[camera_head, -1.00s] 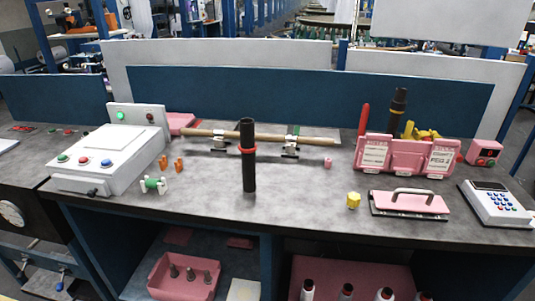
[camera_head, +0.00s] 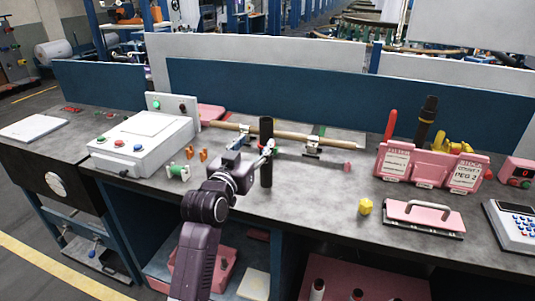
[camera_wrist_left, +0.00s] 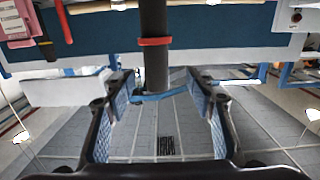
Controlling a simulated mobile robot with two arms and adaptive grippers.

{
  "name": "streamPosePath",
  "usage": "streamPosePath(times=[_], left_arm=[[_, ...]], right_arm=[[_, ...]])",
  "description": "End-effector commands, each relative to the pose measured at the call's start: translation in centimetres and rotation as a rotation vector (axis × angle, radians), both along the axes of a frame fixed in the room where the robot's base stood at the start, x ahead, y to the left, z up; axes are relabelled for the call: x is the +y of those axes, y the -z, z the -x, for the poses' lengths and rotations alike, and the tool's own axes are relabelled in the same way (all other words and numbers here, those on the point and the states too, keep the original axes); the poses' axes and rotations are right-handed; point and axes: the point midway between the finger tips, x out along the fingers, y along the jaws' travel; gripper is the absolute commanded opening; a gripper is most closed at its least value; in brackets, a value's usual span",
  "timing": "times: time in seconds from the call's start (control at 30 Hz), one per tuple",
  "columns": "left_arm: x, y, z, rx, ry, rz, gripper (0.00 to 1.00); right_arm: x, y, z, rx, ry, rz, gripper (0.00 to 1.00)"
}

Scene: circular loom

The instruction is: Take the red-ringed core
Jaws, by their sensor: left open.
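The red-ringed core (camera_head: 266,172), a black tube with a red ring, stands upright on the grey table in the head view. My left gripper (camera_head: 254,150) is open at its left and front side, with one finger overlapping the tube and partly hiding the ring. In the left wrist view the core (camera_wrist_left: 154,65) and its red ring (camera_wrist_left: 155,41) show ahead, in line with the gap between the open fingers (camera_wrist_left: 160,85). Whether the tube is between the fingertips or just beyond them is hard to tell. My right gripper is not in view.
A wooden rod (camera_head: 340,142) on brackets lies behind the core. A white control box (camera_head: 145,145) and a green-white spool (camera_head: 178,173) stand left. A yellow piece (camera_head: 365,206), pink handled plate (camera_head: 424,216) and pink holder (camera_head: 430,166) stand right. The front table between is mostly clear.

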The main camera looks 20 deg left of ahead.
Motion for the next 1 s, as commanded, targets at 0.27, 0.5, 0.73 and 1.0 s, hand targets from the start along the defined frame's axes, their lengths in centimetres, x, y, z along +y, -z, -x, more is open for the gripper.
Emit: streamPosePath(times=[0.27,0.5,0.73,1.0], left_arm=[[0.0,-1.2,-2.6,-0.026,-0.003,0.007,0.5],[-0.3,-1.3,-4.1,-0.025,-0.003,0.007,0.5],[-0.8,-1.2,-6.9,-0.025,-0.002,0.007,0.5],[-0.7,-1.1,-8.2,-0.026,-0.003,0.006,0.5]], right_arm=[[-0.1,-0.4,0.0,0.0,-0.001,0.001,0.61],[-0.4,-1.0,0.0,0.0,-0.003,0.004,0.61],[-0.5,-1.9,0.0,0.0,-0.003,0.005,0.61],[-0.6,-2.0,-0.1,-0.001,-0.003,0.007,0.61]])
